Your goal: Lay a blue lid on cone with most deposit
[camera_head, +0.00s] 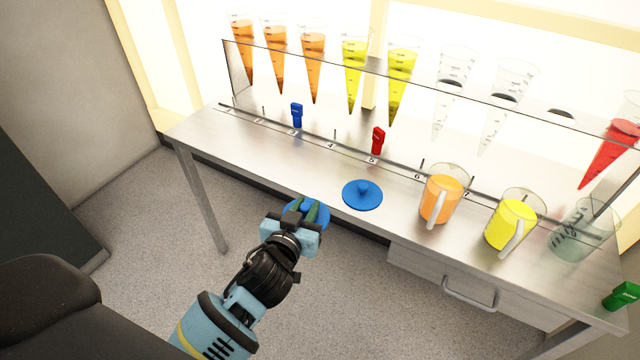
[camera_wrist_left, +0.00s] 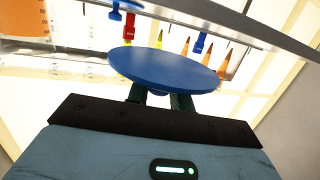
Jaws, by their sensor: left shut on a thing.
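My left gripper (camera_head: 312,212) is shut on a blue lid (camera_head: 322,217) near the table's front edge. In the left wrist view the held lid (camera_wrist_left: 168,66) is a flat disc in front of the fingers (camera_wrist_left: 166,98). A second blue lid (camera_head: 362,195) with a knob lies on the table. Cones hang in a clear rack: orange ones (camera_head: 277,58), (camera_head: 243,50), (camera_head: 313,65), yellow ones (camera_head: 354,75), (camera_head: 400,85), clear ones with dark matter (camera_head: 452,90), (camera_head: 503,103), and a red one (camera_head: 611,150). Their deposits are hard to compare. My right gripper is out of view.
A blue clip (camera_head: 297,115) and a red clip (camera_head: 377,140) stand on the numbered rail. An orange jug (camera_head: 440,200), a yellow jug (camera_head: 510,225) and a clear jug (camera_head: 575,238) stand at the right. A green clip (camera_head: 622,296) lies near the right end. The left tabletop is clear.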

